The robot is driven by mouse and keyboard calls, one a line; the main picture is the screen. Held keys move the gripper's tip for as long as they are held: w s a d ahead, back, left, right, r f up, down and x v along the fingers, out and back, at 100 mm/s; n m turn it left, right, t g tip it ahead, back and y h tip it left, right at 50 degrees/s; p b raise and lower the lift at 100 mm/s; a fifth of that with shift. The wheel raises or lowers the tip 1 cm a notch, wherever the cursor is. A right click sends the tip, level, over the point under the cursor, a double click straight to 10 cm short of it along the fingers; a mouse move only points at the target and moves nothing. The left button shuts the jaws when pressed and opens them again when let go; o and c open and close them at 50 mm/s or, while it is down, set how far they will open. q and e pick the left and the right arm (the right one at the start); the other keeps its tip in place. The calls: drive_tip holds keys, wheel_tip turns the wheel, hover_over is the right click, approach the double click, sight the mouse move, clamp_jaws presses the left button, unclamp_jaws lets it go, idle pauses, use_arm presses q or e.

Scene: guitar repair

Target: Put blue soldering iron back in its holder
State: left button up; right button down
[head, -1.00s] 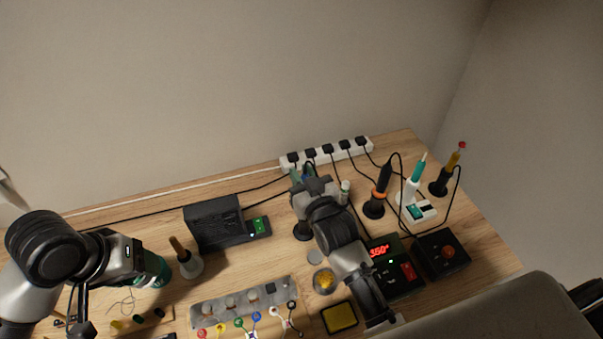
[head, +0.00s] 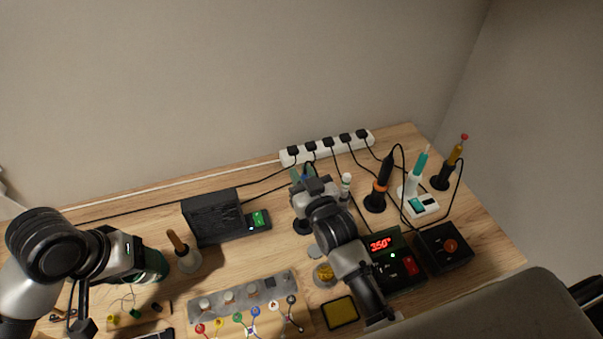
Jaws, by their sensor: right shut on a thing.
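My right gripper (head: 306,192) is over the middle of the bench, seen from above and behind. It is shut on the blue soldering iron (head: 307,171), of which only a small blue part shows beyond the gripper. A round black holder base (head: 302,228) stands on the bench just below the gripper. The gripper hides most of the iron and the holder's top, so I cannot tell whether the iron's tip is inside. My left arm comes in at the left, beside a green cylinder (head: 156,266); its fingers do not show clearly.
A black box (head: 212,217) stands left of the right gripper. To its right are an orange-and-black iron in a stand (head: 380,185), a teal-tipped tool (head: 419,170) and a red-display station (head: 381,244). A white power strip (head: 325,150) lies behind. Cables cross the bench.

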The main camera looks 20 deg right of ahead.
use_arm(q)
drive_tip(key=shift+f+b, duration=0.45)
use_arm(e)
drive_tip(key=shift+f, duration=0.75)
drive_tip(key=c, duration=0.9)
unclamp_jaws()
drive_tip(key=shift+o, duration=0.4)
drive_tip(key=o, duration=0.5)
drive_tip(key=shift+o, duration=0.2)
use_arm(q)
drive_tip(key=shift+r, duration=0.2)
use_arm(e)
drive_tip(key=shift+r, duration=0.15)
